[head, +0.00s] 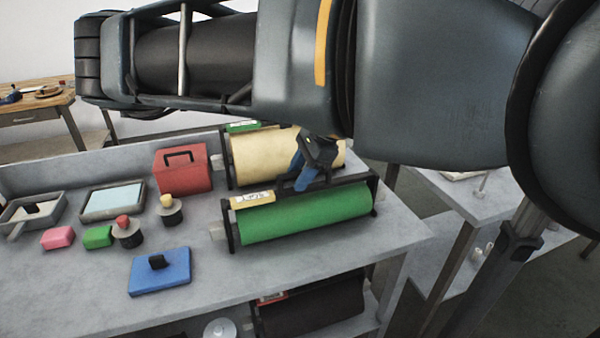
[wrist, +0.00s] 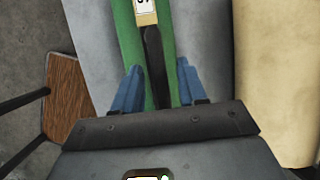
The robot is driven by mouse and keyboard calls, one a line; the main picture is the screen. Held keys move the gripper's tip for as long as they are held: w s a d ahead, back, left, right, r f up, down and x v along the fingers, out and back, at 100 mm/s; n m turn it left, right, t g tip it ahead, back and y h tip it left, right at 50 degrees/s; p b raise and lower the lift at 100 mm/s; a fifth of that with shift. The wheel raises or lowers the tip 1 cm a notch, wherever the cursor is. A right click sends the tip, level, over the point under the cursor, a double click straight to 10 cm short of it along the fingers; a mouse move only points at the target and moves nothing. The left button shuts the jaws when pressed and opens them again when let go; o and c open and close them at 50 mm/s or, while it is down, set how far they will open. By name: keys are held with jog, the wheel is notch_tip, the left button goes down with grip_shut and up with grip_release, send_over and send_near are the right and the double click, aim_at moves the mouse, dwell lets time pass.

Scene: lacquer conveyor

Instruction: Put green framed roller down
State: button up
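The green framed roller (head: 310,214) lies level at the right part of the grey table, in a black frame with a yellow label at its left end. I cannot tell whether its frame touches the table top. The green roller (wrist: 130,40) shows behind the bar there. Its underside is hidden.
A cream framed roller (head: 270,158) stands close behind the green one. A blue block (head: 160,271), a red box (head: 182,169) and several small items are to the left. A dark roller (head: 312,306) is on the shelf below. The grey table (head: 330,260) is bare in front.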

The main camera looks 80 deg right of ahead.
jog(key=v, duration=1.2)
jog(key=shift+r+b, duration=0.1)
jog(key=shift+b, duration=0.25)
jog(key=shift+s, duration=0.1)
